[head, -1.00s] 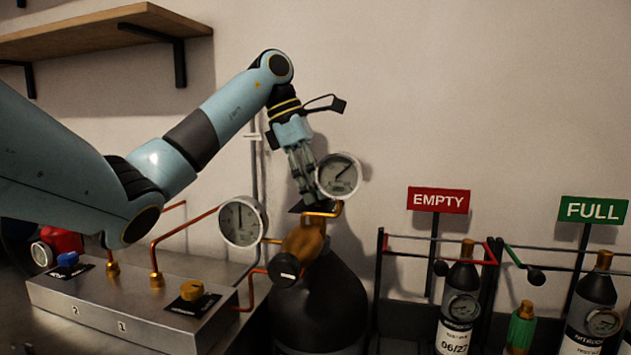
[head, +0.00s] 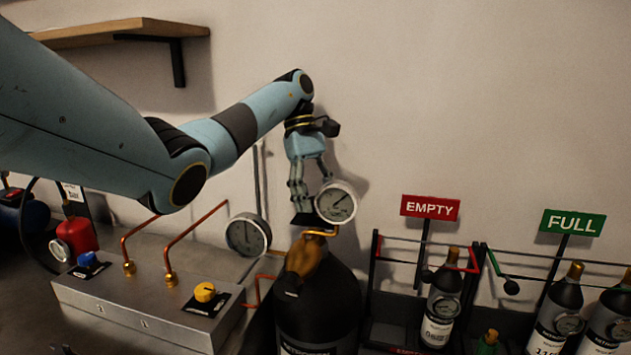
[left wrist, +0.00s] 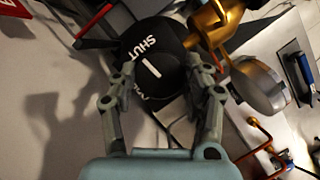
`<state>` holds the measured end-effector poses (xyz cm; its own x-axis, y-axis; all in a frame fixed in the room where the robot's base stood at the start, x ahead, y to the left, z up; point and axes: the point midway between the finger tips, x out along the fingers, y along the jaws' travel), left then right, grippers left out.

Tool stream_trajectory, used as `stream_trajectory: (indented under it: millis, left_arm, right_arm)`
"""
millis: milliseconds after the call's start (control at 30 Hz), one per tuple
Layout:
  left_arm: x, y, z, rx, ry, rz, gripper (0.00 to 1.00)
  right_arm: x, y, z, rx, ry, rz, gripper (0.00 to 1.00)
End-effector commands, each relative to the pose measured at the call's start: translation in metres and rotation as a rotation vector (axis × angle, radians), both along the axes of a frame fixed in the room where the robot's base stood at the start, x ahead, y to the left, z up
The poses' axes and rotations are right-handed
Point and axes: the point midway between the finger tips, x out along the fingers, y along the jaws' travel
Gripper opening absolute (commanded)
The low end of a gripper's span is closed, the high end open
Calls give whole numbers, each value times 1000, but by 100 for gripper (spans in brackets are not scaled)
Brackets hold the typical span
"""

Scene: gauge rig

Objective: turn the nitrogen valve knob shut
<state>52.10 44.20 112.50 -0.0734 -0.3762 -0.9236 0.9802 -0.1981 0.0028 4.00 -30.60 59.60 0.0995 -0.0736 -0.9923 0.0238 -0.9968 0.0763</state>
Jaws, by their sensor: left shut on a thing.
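In the head view my left gripper (head: 306,204) points down onto the dark knob (head: 303,220), above the brass valve body (head: 304,256) of the large black cylinder (head: 318,300). The fingers and a gauge partly hide the knob there. My right gripper is not in view.
A round gauge (head: 336,202) sits close right of my left fingers, and another gauge (head: 248,235) to the left. A metal panel (head: 130,320) carries a yellow knob (head: 205,292), a blue knob (head: 87,259) and copper pipes. Bottles stand right under EMPTY and FULL signs.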

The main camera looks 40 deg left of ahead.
Motion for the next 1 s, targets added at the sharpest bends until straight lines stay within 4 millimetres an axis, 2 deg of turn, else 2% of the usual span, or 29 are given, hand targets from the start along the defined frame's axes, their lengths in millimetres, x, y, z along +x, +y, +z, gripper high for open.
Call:
stream_trajectory:
  millis: [233, 767, 800, 933, 1000]
  left_arm:
    - [1, 0, 2, 2, -1, -78, 16]
    - [1, 0, 1, 2, 0, -99, 16]
    - [1, 0, 1, 2, -1, -98, 53]
    - [1, 0, 1, 2, 0, -98, 70]
    - [0, 0, 1, 1, 0, -98, 72]
  right_arm:
    - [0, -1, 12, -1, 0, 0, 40]
    - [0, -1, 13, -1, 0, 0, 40]
    - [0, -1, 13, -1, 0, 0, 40]
    - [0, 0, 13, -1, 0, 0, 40]
    - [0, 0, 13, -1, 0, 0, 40]
